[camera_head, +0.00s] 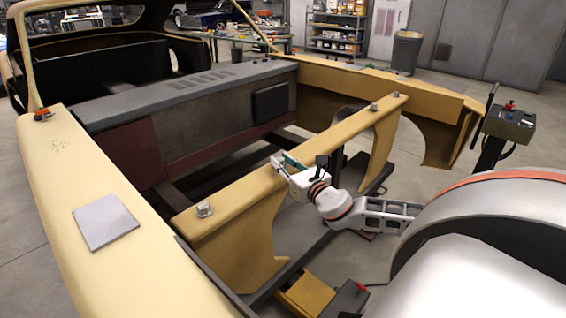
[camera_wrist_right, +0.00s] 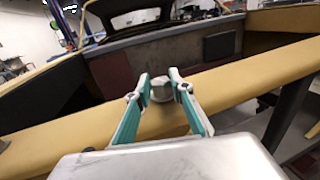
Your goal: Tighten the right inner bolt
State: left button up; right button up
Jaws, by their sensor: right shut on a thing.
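A grey bolt (camera_wrist_right: 161,88) with a blocky head sits on the tan inner rail of the car body in the right wrist view. The rail (camera_head: 335,138) also shows in the head view. My right gripper (camera_wrist_right: 160,78) has its teal fingers closed on either side of the bolt head and is shut on it. In the head view my right gripper (camera_head: 283,162) is at the middle of the rail, and the bolt between its fingers is hidden or too small to tell. My left gripper is not in view.
Another bolt (camera_head: 204,210) stands at the rail's near left end, and small bolts (camera_head: 373,108) stand toward its far end. A grey square plate (camera_head: 106,222) lies on the left fender. A control box (camera_head: 508,122) stands at right.

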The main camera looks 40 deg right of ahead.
jog(key=m+h, duration=0.1)
jog(key=h, duration=0.1)
jog(key=m+g+h, duration=0.1)
jog(key=h, duration=0.1)
jog(key=m+g+h, duration=0.1)
jog(key=m, duration=0.1)
jog(key=shift+w+a+h+p, duration=0.15)
jog(key=shift+a+h+p, duration=0.15)
jog(key=shift+h, duration=0.1)
jog(key=shift+r+m+g+h, duration=0.1)
jog(key=shift+m+g+h, duration=0.5)
jog(key=shift+h, duration=0.2)
jog(key=shift+r, duration=0.15)
jog(key=o, duration=1.1)
jog(key=shift+o, duration=0.2)
jog(key=shift+s+a+f, duration=0.25)
jog(key=shift+s+a, duration=0.15)
jog(key=v, duration=1.1)
